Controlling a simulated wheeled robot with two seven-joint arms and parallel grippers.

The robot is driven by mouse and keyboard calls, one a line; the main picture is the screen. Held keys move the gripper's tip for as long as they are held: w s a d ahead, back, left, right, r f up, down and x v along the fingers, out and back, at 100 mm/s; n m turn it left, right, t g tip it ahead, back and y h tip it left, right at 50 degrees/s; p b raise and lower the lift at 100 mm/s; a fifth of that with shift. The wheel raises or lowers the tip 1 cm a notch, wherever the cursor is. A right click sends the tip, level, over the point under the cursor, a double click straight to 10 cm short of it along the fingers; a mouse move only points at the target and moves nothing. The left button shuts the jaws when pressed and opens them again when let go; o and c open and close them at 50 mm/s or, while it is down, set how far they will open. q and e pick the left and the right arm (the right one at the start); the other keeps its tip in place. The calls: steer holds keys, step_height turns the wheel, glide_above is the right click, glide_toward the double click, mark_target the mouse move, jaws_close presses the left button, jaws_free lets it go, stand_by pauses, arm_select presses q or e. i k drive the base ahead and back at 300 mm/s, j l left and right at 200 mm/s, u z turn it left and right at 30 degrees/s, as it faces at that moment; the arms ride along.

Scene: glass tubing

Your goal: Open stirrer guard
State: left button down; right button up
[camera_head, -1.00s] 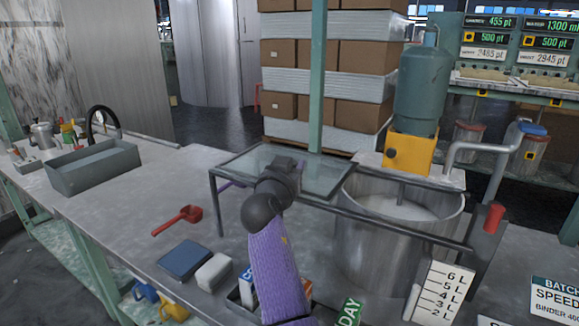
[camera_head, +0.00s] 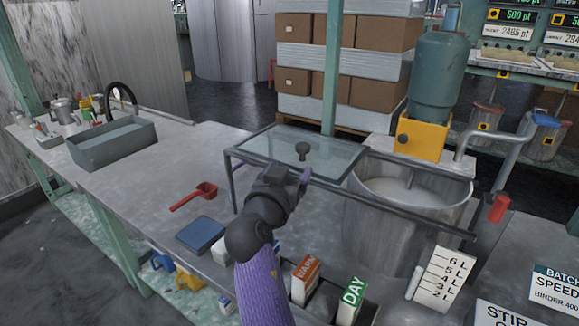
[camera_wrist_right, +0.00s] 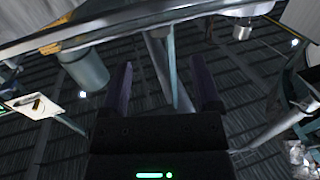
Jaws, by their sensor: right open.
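The stirrer guard is a clear, dark-edged panel (camera_head: 270,146) with a black knob (camera_head: 303,149) on top. It lies on the left part of a dark rail frame (camera_head: 420,207). The steel mixing pot (camera_head: 380,225) stands under the right part, its mouth mostly uncovered with pale contents showing. My right gripper (camera_head: 303,182) is at the front rail, just in front of the panel and apart from the knob. Its two fingers are spread and empty in the right wrist view (camera_wrist_right: 164,85). My left gripper is not in view.
A green motor (camera_head: 437,75) on a yellow mount stands behind the pot. A red scoop (camera_head: 195,196), a blue box (camera_head: 201,233) and a grey tray (camera_head: 112,145) lie on the bench to the left. A white litre scale (camera_head: 442,275) stands in front of the pot.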

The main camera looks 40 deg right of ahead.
mark_target(415, 139)
steer(key=k+j, duration=0.2)
steer(key=j, duration=0.2)
steer(key=k+j, duration=0.2)
steer(key=j, duration=0.2)
steer(key=k+j, duration=0.2)
steer(key=j, duration=0.2)
